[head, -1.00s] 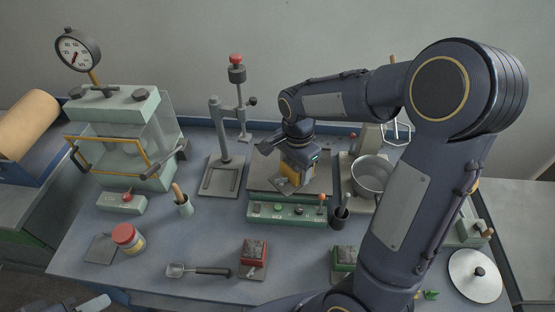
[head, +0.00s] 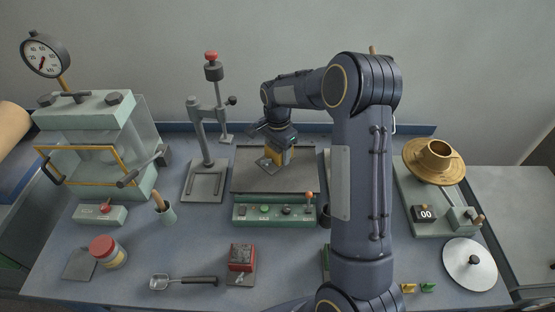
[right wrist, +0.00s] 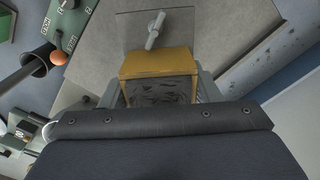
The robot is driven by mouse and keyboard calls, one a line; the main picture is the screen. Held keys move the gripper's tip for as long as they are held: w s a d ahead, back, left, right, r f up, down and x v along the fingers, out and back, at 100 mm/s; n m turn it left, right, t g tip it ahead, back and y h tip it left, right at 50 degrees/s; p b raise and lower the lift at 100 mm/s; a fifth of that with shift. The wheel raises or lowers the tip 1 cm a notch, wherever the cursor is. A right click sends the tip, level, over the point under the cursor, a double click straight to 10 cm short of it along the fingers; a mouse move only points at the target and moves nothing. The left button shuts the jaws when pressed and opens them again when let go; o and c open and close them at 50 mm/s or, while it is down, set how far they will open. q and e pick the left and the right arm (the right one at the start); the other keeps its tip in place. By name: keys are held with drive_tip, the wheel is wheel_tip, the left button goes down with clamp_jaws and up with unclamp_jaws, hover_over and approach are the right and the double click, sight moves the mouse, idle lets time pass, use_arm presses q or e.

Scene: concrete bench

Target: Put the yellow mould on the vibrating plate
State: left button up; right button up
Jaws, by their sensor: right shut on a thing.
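The yellow mould (head: 272,155) is over the vibrating plate (head: 250,180), a flat grey plate behind a green control box. My right gripper (head: 279,148) is shut on the mould from above and partly hides it. In the right wrist view, the mould (right wrist: 158,62) shows a yellow edge, a dark rough fill and a grey base plate with a metal handle. The fingers of my right gripper (right wrist: 160,88) are on either side of it. I cannot tell whether its base touches the vibrating plate. My left gripper is not in view.
The control box (head: 275,211) has an orange-topped lever. A grey stand (head: 207,150) is left of the plate. A red mould (head: 241,257) and a scoop (head: 180,282) lie in front. A brass table (head: 432,160) stands right. My right arm hides part of the bench.

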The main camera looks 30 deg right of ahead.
sight(278, 158)
drive_tip(key=shift+w+d+f+b, duration=0.15)
drive_tip(key=shift+f+b, duration=0.35)
drive_tip(key=shift+f, duration=0.4)
drive_tip(key=shift+w+f+b, duration=0.1)
drive_tip(key=shift+f+b, duration=0.4)
drive_tip(key=shift+f, duration=0.35)
drive_tip(key=shift+f, duration=0.1)
drive_tip(key=shift+f, duration=0.15)
drive_tip(key=o, duration=1.6)
drive_tip(key=shift+c, duration=0.2)
